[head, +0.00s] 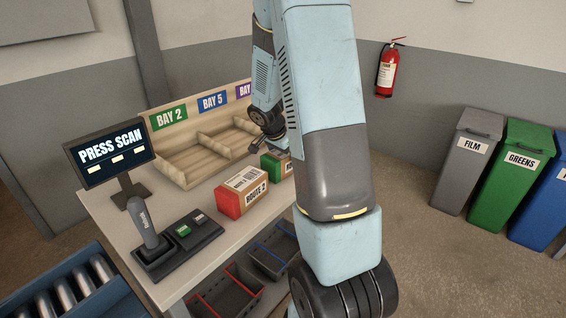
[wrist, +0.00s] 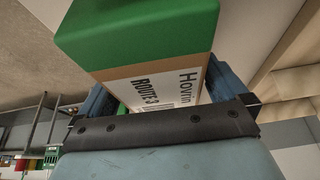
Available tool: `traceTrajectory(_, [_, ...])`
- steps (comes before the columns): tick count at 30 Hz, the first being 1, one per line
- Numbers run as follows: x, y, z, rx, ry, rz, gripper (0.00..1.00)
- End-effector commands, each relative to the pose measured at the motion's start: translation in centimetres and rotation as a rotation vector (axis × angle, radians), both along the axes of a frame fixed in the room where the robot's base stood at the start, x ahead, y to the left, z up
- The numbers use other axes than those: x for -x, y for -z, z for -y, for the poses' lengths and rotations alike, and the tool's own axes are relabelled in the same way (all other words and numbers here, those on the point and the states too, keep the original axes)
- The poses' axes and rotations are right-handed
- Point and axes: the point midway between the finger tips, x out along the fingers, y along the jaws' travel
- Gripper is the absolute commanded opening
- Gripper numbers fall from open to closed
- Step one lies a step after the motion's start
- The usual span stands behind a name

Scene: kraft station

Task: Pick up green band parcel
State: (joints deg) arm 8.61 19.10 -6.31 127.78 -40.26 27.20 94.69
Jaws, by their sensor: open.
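The green band parcel (head: 277,163) is a brown box with a green end, on the table behind the red-ended parcel. My arm hides its right part in the head view. In the wrist view the parcel (wrist: 150,38) is large and close, its green end at the top and a white "ROUTE 3" label below. My gripper (head: 281,150) is just above the parcel in the head view, mostly hidden by my arm. In the wrist view its blue fingers (wrist: 165,88) are open, one showing on each side of the parcel. Contact cannot be told.
A red-ended "ROUTE 2" parcel (head: 243,192) stands close in front. The wooden bay rack (head: 190,160) is behind. A scan screen (head: 110,155) and a handheld scanner on its base (head: 178,243) are at left. Trays (head: 225,300) are below the table (head: 120,225).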

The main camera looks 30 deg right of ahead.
Motion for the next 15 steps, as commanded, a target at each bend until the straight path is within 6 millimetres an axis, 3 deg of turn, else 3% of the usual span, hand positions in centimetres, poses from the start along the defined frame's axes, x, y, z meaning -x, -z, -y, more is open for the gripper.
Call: traceTrajectory(15, [-0.01,0.43,-0.05,0.0,-0.001,0.0,1.0])
